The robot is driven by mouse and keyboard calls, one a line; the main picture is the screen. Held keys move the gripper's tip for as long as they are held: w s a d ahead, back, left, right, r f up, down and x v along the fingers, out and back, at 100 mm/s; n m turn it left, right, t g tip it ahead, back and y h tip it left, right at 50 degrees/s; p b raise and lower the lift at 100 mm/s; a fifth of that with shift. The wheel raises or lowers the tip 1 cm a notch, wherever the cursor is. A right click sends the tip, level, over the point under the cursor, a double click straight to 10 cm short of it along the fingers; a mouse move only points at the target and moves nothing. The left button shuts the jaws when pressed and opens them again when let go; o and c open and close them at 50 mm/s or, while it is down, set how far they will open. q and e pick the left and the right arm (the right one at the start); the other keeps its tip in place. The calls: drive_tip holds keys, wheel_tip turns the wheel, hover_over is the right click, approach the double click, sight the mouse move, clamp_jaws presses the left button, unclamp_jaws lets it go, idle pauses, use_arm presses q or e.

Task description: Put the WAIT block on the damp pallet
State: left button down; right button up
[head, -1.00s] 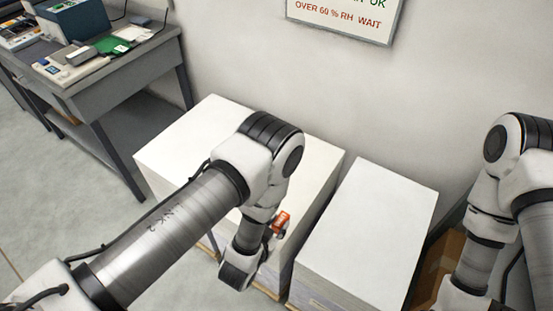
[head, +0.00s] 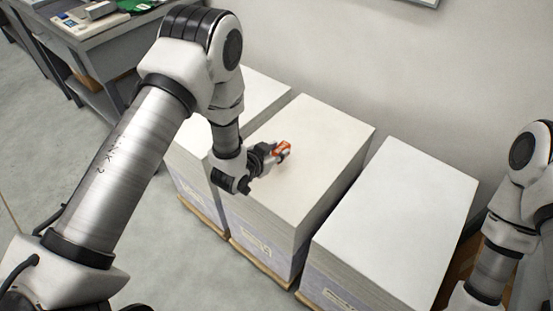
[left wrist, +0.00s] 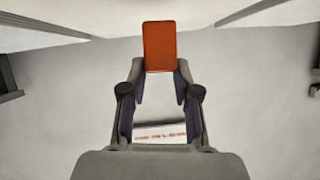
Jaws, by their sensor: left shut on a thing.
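An orange block (head: 283,148) is held in my left gripper (head: 277,155), whose fingers are closed on it. The block also shows in the left wrist view (left wrist: 159,46), upright between the fingertips (left wrist: 160,72). No lettering is readable on it. In the head view, the gripper and block appear over the white top of the middle paper stack (head: 320,135); I cannot tell the height above it. Pallet edges show under the left stack (head: 203,217) and middle stack (head: 262,266). Nothing visible marks one as damp. My right gripper is out of view.
A right-hand paper stack (head: 395,220) has a clear top. A left-hand stack (head: 258,92) stands partly behind my left arm. A grey bench (head: 110,50) with equipment is at upper left. A wall sign (head: 425,2) is cut off above. Floor is free at lower left.

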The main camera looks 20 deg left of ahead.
use_arm(q)
drive_tip(key=shift+f, duration=1.85)
drive_tip(key=c, duration=0.8)
unclamp_jaws()
drive_tip(key=shift+r, duration=0.2)
drive_tip(key=v, duration=1.2)
drive_tip(key=s+a+f+n+g+y, duration=0.1)
drive_tip(key=s+f+g, duration=0.3)
drive_tip(key=s, duration=0.4)
drive_tip(key=s+a+f+n+g+y, duration=0.1)
drive_tip(key=s+f+n+g, duration=0.1)
drive_tip(key=s+f+g, duration=0.2)
drive_tip(key=s+a+f+n+g+y, duration=0.1)
drive_tip(key=s+f+n+g, duration=0.1)
drive_tip(key=s+f+g, duration=0.2)
drive_tip(key=shift+s+a+f, duration=0.1)
drive_tip(key=shift+s+f, duration=0.45)
drive_tip(key=shift+s, duration=0.9)
drive_tip(key=shift+s+f, duration=0.55)
drive_tip(key=shift+s, duration=0.9)
drive_tip(key=shift+s+a+f, duration=0.1)
drive_tip(key=shift+s+f, duration=0.4)
drive_tip(key=shift+s, duration=0.95)
